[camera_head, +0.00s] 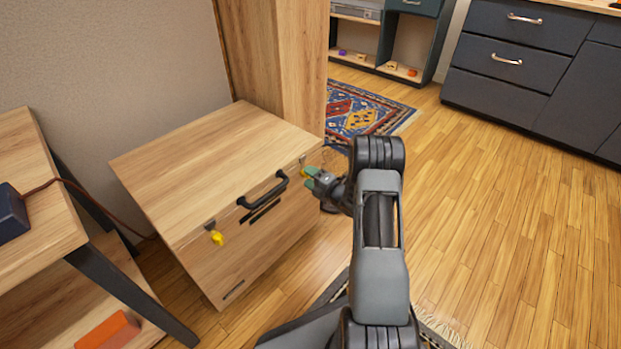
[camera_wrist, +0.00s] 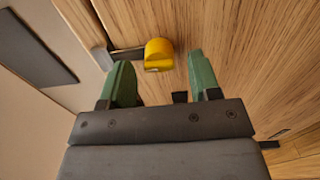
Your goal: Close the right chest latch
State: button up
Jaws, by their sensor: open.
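The wooden chest (camera_head: 200,165) stands against the wall with its lid down and a black handle (camera_head: 263,190) at the front. The right chest latch (camera_head: 303,172) shows as a small yellow and grey piece at the right of the front, partly hidden by my gripper. In the wrist view, the yellow latch tab (camera_wrist: 158,53) stands out from the wood ahead of my gripper (camera_wrist: 161,76). The green fingers are apart on either side of it, with no contact visible. My gripper (camera_head: 313,181) is open in front of the latch. The left latch (camera_head: 216,237) has a similar yellow tab.
A wooden table (camera_head: 40,230) with a dark box (camera_head: 11,212) stands at left. A tall wooden panel (camera_head: 290,70) rises behind the chest's right end. A patterned rug (camera_head: 360,110) lies beyond. Wood floor (camera_head: 500,220) is clear at right.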

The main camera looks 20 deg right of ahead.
jog(key=p+v, duration=0.3)
jog(key=v, duration=1)
jog(key=shift+s+d+p, duration=0.2)
jog(key=shift+s+p, duration=0.1)
jog(key=shift+s, duration=0.05)
